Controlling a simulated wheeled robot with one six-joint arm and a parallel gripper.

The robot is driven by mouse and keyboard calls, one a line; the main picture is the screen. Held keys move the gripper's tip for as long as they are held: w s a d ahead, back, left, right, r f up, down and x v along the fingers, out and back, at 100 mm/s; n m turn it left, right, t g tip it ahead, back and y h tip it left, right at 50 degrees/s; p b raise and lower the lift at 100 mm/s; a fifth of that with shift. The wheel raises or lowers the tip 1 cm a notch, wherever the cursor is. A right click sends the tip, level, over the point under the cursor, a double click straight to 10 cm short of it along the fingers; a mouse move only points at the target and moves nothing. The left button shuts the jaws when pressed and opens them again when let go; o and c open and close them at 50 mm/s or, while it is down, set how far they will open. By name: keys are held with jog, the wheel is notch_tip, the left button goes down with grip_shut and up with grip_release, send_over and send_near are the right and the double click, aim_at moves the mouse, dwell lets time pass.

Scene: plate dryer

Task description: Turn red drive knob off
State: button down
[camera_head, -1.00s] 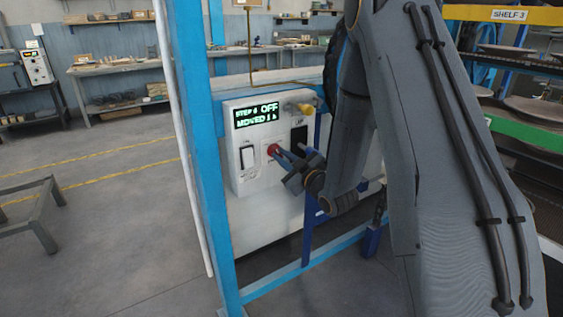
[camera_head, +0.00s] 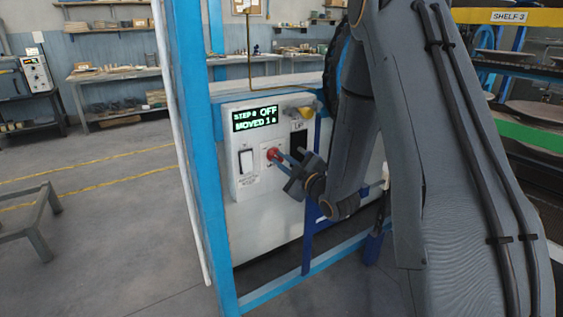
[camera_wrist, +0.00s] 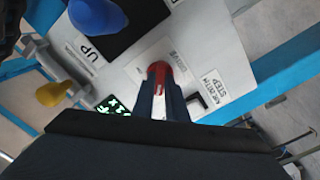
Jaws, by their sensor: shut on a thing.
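The red drive knob (camera_head: 272,153) sits on the white control panel (camera_head: 249,208), between a white switch and a dark square. It also shows in the wrist view (camera_wrist: 158,73), between the fingertips. My gripper (camera_head: 279,157) comes in from the right and is shut on the knob. In the wrist view its fingers (camera_wrist: 162,95) reach the knob's sides and hide part of it. The green display (camera_head: 255,118) above the knob reads "STEP", "OFF" and "MOVED" with small digits that are hard to read.
A white rocker switch (camera_head: 246,161) is left of the knob. A yellow knob (camera_head: 303,112) sticks out at the panel's upper right. A blue knob (camera_wrist: 97,17) shows in the wrist view. A blue post (camera_head: 191,150) stands left of the panel.

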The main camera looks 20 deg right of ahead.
jog(key=c, duration=1.8)
grip_release()
jog(key=shift+o, duration=0.2)
jog(key=b+v, duration=0.1)
jog(key=v, duration=0.6)
jog(key=shift+s, duration=0.4)
